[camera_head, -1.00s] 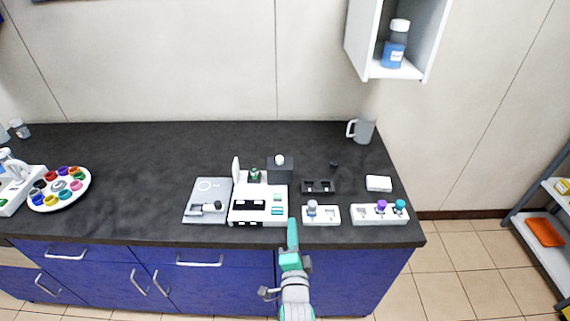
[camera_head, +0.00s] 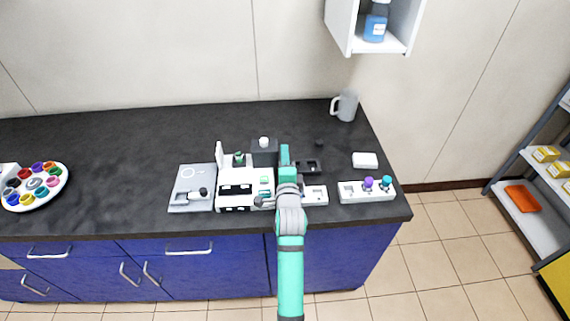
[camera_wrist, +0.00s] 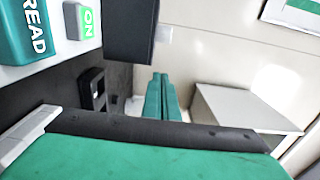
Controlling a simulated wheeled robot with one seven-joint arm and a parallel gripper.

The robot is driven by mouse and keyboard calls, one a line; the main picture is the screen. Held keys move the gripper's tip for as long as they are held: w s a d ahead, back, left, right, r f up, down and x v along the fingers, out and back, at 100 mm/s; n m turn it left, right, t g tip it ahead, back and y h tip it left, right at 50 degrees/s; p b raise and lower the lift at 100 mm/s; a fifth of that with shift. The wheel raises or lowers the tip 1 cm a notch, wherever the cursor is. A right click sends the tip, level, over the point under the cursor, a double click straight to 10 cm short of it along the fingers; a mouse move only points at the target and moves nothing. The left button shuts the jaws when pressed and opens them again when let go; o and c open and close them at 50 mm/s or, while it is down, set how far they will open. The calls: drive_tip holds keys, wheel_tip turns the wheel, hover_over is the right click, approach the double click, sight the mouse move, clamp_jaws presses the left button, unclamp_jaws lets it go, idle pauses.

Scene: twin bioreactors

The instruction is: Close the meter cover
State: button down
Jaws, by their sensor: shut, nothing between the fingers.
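The meter (camera_head: 228,198) is a white device on the dark counter, with black slots on its front half. A green button marked READ (camera_wrist: 22,35) and a smaller ON button (camera_wrist: 86,22) show at the upper left of the wrist view. My arm hides part of the meter's right side.
A black box with a pale knob (camera_head: 265,156) stands behind the meter. A black rack (camera_head: 307,166) and white vial holders (camera_head: 360,193) lie to the right. A grey balance-like device (camera_head: 185,185) is at the left. The counter's back left (camera_head: 110,140) is clear.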

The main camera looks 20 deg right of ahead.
sight(272, 149)
drive_tip(key=shift+w+a, duration=1.5)
drive_tip(key=shift+w, duration=0.25)
